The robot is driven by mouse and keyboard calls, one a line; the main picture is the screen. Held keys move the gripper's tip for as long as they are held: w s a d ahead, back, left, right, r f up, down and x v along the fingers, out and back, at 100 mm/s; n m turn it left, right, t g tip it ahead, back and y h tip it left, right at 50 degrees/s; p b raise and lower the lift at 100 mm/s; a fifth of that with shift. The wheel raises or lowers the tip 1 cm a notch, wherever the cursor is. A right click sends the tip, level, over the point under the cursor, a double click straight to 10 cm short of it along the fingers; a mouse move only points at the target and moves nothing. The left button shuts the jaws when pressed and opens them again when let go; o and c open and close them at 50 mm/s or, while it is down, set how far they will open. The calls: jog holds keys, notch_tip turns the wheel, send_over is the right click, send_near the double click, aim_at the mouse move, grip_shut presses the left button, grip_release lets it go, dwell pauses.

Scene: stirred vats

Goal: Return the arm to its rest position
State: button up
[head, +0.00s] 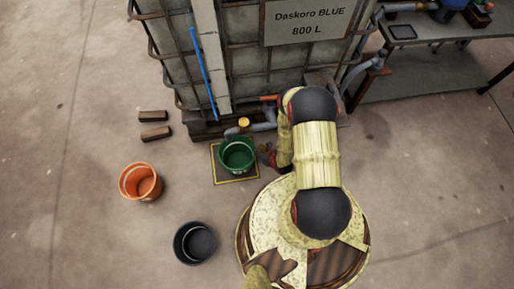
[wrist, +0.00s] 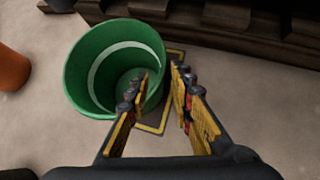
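My arm reaches from my base toward the tank's outlet in the head view, bent and not folded in. My gripper (head: 266,156) is just right of a green bucket (head: 237,155), low beside it. In the wrist view my gripper (wrist: 160,78) has its two yellow-and-black fingers apart, with nothing held between them. The green bucket (wrist: 85,75) shows there at the left. The left finger overlaps its right side and the right finger lies outside its rim. I cannot tell whether either finger touches it.
A large caged tank (head: 262,60) labelled Daskoro BLUE 800 L stands behind, its outlet pipe near the green bucket. An orange bucket (head: 140,181) and a black bucket (head: 194,243) stand at the left. Two bricks (head: 155,133) lie nearby. A bench (head: 420,75) is at back right. The right floor is clear.

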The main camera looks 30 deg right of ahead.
jog(key=shift+s+r, duration=0.15)
jog(key=shift+s, duration=0.05)
dwell(0.5)
